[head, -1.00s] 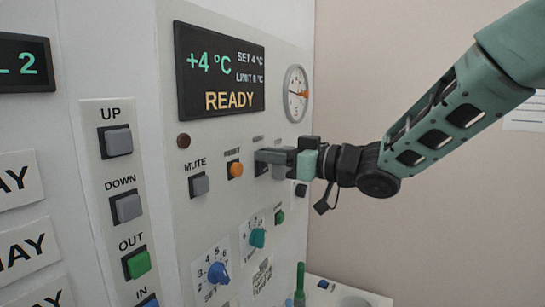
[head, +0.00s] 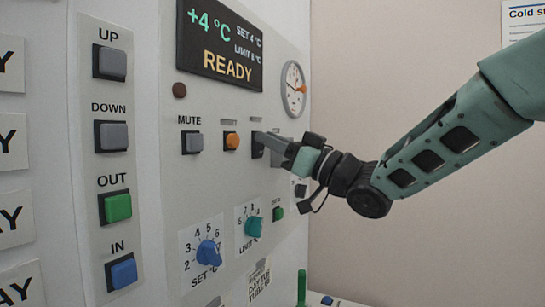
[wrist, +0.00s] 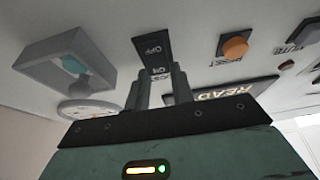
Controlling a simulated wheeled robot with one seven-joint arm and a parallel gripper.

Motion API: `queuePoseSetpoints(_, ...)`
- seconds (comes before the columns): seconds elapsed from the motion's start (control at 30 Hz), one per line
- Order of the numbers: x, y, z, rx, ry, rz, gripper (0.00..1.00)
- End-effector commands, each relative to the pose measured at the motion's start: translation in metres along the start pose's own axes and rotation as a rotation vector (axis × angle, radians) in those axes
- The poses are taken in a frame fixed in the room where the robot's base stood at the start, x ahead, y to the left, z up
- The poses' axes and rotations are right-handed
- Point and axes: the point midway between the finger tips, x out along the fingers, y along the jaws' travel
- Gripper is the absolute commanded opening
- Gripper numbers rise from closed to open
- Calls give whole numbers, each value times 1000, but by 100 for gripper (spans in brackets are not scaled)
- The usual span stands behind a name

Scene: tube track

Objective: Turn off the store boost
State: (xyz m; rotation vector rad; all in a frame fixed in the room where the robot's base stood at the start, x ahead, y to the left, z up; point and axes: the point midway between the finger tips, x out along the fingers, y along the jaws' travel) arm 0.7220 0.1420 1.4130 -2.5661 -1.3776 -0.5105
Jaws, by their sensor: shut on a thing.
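The store boost switch is a black plate (wrist: 152,48) in the wrist view, with upside-down lettering that includes OFF and ON. In the head view, the switch plate (head: 257,146) shows at the left end of my fingers, right of the orange button. My gripper (head: 268,143) slopes up to the left onto it. In the wrist view, my gripper (wrist: 157,88) has its two fingers on either side of the plate's ON end, shut on the switch's lever. The lever is hidden between the fingers, so its position cannot be told.
The orange button (head: 231,141) and MUTE button (head: 192,142) sit left of the switch. A grey box-shaped guard (wrist: 75,62) projects close by, around a teal part. Two knobs are below, and the display (head: 219,42) reads +4 °C, READY.

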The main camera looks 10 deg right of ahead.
Motion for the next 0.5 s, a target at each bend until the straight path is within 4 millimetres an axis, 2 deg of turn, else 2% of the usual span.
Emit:
queuePoseSetpoints(0.37, 0, 0, 0, 0, 7, 1, 1)
queuePoseSetpoints(0.4, 0, 0, 0, 0, 7, 1, 35)
queuePoseSetpoints(0.43, 0, 0, 0, 0, 7, 1, 43)
queuePoseSetpoints(0.5, 0, 0, 0, 0, 7, 1, 45)
